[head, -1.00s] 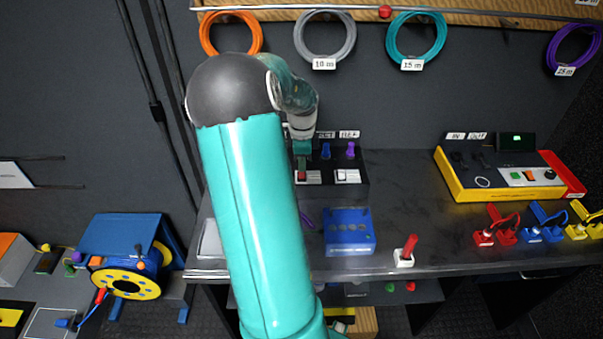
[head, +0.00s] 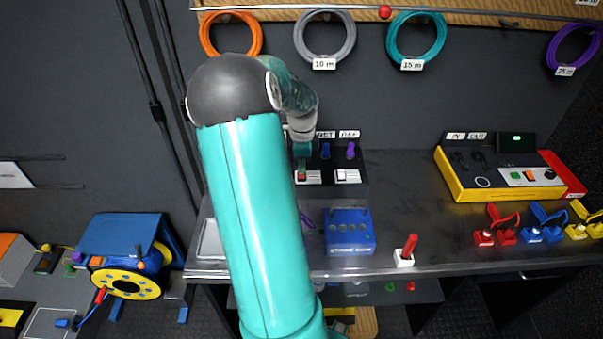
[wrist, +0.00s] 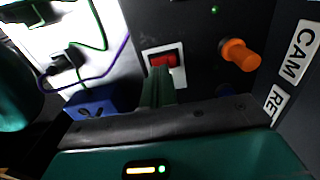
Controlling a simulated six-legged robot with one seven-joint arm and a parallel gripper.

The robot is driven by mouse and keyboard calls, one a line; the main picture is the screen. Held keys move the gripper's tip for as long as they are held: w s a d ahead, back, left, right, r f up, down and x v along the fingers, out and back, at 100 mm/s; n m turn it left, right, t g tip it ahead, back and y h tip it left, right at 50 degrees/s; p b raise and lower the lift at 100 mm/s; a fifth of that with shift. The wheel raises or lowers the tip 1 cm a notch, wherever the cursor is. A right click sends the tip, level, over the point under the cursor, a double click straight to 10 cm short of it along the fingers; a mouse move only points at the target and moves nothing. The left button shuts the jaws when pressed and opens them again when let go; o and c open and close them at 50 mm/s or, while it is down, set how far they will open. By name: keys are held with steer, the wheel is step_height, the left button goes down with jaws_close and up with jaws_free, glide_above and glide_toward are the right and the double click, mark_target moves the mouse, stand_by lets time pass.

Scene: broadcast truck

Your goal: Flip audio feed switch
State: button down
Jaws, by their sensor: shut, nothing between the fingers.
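A dark switch panel (head: 372,180) stands at the back of the bench, left of centre. It carries a red rocker switch (head: 301,176) and a pale rocker switch (head: 342,175). In the wrist view the red rocker (wrist: 163,60) sits in a white frame, with an orange knob (wrist: 238,54) to its right. My gripper (wrist: 158,92) is shut and empty, its green fingertips at the lower edge of the red rocker. I cannot tell whether they touch it. In the head view my arm hides part of the panel's left side. No label reading "audio" is legible.
A blue box (head: 349,249) and a red-handled lever (head: 406,252) stand in front of the panel. A yellow-edged unit (head: 470,188) and coloured connectors stand to the right. Bench space between is clear. Cable coils hang above. Purple and green cables run left of the rocker in the wrist view.

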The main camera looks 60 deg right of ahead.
mark_target(301, 176)
steer(key=shift+f, duration=0.95)
stand_by(0.5)
steer(key=shift+r, duration=3.55)
steer(key=w+a+r+n+t, duration=0.1)
steer(key=w+a+r+n, duration=0.35)
steer(key=a, duration=0.45)
steer(key=w+a+r+n+t, duration=0.1)
steer(key=w+a+r+n, duration=0.2)
steer(key=a+n, duration=0.45)
steer(key=w+a+r+n+t, duration=0.1)
steer(key=w+a+r+n, duration=0.25)
steer(key=a, duration=0.75)
steer(key=s+a+r+n+t, duration=0.1)
steer(key=s+a+n, duration=0.2)
steer(key=a+n, duration=0.4)
steer(key=s+a+r+n+t, duration=0.1)
steer(key=s+a+n, duration=0.3)
steer(key=a+n, duration=0.4)
steer(key=a, duration=0.6)
steer(key=shift+a+r+t, duration=0.25)
steer(key=shift+a+t, duration=0.05)
